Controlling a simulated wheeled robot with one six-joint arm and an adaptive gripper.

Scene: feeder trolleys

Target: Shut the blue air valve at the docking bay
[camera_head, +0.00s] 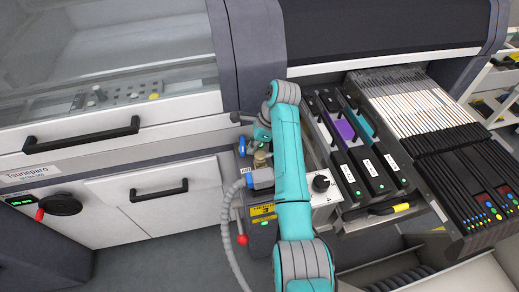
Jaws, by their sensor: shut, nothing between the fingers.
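The docking bay's air fitting stands left of my arm, by a small AIR label (247,170). It has a brass body (261,159) and a blue connector (262,178) on a grey ribbed hose (230,207). A small blue part (242,146), perhaps the valve's handle, shows just above and left of the brass body; its angle is too small to tell. My gripper (238,118) is dark, shut and empty, just above the blue part. It seems apart from the valve, though my teal wrist and arm hide part of this area.
A black knob (320,183) and a yellow label (262,210) are on the docking bay. A red-knobbed lever (241,238) stands lower down. Feeder cassettes (365,165) and a packed feeder bank (425,115) are at right. Cabinet drawers with black handles (158,191) are at left.

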